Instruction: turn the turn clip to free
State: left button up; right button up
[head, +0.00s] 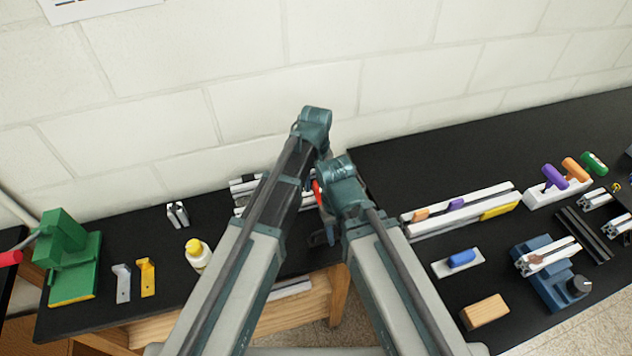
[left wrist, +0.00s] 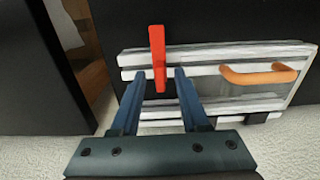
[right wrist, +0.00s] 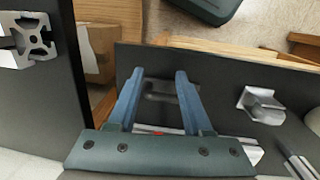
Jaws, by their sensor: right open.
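The red turn clip (left wrist: 157,55) lies across the upper rail of the pale extrusion frame (left wrist: 210,54) in the left wrist view. One end of it sticks out past the rail. In the head view only a bit of red (head: 317,190) shows between my arms. My left gripper (left wrist: 155,78) is open, one finger on each side of the clip's lower end. Whether the fingers touch it I cannot tell. My right gripper (right wrist: 159,74) is open and empty, over a dark handle-like part (right wrist: 165,90). My arms hide most of the frame in the head view.
An orange handle (left wrist: 258,78) spans the frame's right part. A green fixture (head: 70,255), a yellow-capped bottle (head: 198,253) and brackets stand at left. A blue fixture (head: 545,275), a wooden block (head: 485,311) and a rail with clips (head: 460,216) are at right.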

aim_at(315, 184)
pick_arm(q)
jog(key=shift+r, duration=0.1)
pick_arm(e)
jog(key=shift+r, duration=0.1)
pick_arm(q)
notch_tip(315, 184, up, 14)
jog(key=p, duration=1.3)
jog(key=shift+f+p, duration=0.2)
jog(key=shift+p, duration=0.2)
pick_arm(e)
notch_tip(315, 184, up, 14)
jog(key=shift+f, duration=0.2)
pick_arm(q)
jog(key=shift+a, duration=0.1)
jog(key=s+a+m, duration=0.2)
jog(key=s+a, duration=0.4)
jog(key=a, duration=0.2)
jog(key=s+a+m, duration=0.2)
jog(key=s+a, duration=0.3)
jog(key=a, duration=0.3)
jog(key=s+d+f+m+y+b, duration=0.1)
jog(key=s+d+f+m+b, duration=0.2)
jog(key=s+d+f+b, duration=0.2)
jog(key=d+f+b, duration=0.3)
jog(key=d, duration=0.2)
jog(key=shift+s+d+m, duration=0.2)
jog(key=shift+s+m, duration=0.1)
jog(key=shift+s, duration=0.1)
pick_arm(e)
notch_tip(315, 184, down, 8)
